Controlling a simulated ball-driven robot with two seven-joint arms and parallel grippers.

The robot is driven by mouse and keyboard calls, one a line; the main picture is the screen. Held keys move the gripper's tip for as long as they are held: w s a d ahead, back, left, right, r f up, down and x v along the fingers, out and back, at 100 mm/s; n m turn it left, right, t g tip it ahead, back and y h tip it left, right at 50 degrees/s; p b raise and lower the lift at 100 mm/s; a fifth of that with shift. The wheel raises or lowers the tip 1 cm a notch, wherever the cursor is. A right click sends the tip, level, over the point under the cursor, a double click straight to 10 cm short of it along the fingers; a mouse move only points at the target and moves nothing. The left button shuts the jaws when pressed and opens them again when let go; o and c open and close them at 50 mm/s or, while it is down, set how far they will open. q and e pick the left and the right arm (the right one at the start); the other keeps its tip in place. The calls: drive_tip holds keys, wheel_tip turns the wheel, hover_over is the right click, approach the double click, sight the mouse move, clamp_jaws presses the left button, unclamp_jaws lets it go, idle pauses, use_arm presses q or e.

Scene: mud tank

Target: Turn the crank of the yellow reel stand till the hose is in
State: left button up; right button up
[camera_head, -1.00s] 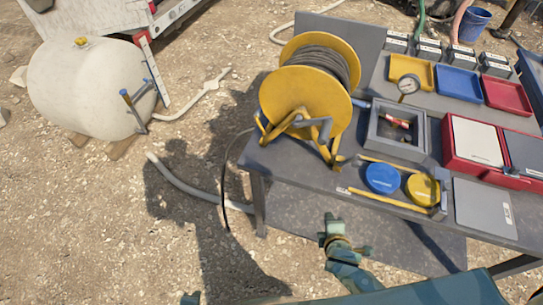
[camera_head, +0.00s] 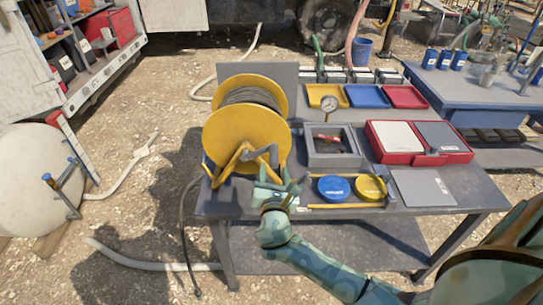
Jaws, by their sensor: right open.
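The yellow reel stand (camera_head: 222,140) stands at the left end of the grey table, with dark hose (camera_head: 252,97) wound on its drum. A dark hose end (camera_head: 184,225) hangs off the table's left side down to the ground. My right gripper (camera_head: 281,178) is open just below and in front of the crank, close to its handle; I cannot tell whether they touch. My left gripper is not in view.
A grey box (camera_head: 311,158), a blue lid (camera_head: 333,189), a yellow lid (camera_head: 370,188) and a red case (camera_head: 374,141) lie right of the reel. A white tank (camera_head: 30,175) is at the left. Open ground lies in front of the table.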

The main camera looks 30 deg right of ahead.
sight(274, 156)
drive_tip(key=x, duration=0.7)
drive_tip(key=shift+w+d+f, duration=0.1)
drive_tip(key=shift+w+d, duration=0.05)
drive_tip(key=shift+w, duration=0.05)
drive_tip(key=shift+b, duration=0.3)
clamp_jaws()
